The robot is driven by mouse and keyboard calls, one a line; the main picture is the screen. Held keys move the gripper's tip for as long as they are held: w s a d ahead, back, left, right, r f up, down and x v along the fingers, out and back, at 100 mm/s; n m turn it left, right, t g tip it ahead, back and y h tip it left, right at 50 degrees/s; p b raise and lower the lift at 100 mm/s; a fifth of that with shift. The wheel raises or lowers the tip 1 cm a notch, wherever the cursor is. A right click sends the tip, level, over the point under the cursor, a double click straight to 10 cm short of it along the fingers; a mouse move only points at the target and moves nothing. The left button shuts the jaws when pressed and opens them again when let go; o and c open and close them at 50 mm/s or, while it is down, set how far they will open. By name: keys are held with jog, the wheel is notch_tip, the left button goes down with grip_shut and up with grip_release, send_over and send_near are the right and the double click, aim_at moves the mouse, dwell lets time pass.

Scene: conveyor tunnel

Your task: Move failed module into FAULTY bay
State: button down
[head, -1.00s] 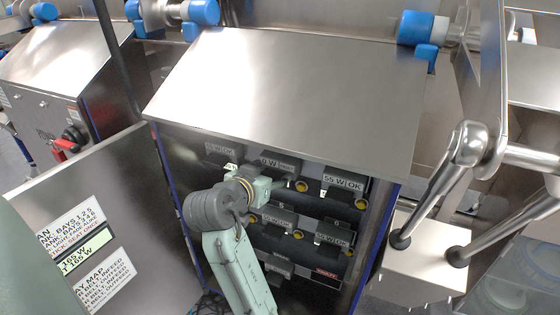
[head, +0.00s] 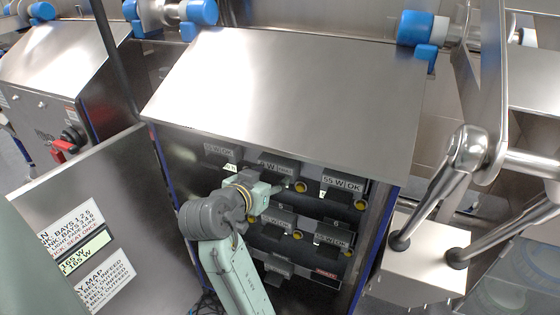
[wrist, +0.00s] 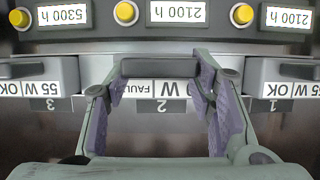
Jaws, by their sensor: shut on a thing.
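The failed module (wrist: 160,89) is in slot 2 of the rack, in the middle of the wrist view. Its upside-down label reads "W" and "FAUL", the rest hidden by my fingers. My gripper (wrist: 162,78) is shut on its dark handle (wrist: 160,67), one finger at each end. In the head view my gripper (head: 276,190) reaches the top row, where the module's label (head: 277,165) is partly covered. A small red plate (head: 326,274), perhaps the FAULTY bay's, is low on the right of the rack. Its lettering is too small to be sure.
Modules marked 55 W OK flank it (wrist: 50,82) (wrist: 290,80). More modules (head: 275,218) fill the row below. A sloped steel hood (head: 290,90) overhangs the rack. The open door (head: 95,205) with instruction labels is on the left; a lever stand (head: 425,260) is on the right.

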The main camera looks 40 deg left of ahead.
jog(key=shift+s+d+f, duration=0.15)
jog(key=shift+s, duration=0.4)
jog(key=s+d+p, duration=0.1)
jog(key=s, duration=0.7)
jog(key=shift+d, duration=0.35)
dwell(0.6)
jog(key=shift+s, duration=0.15)
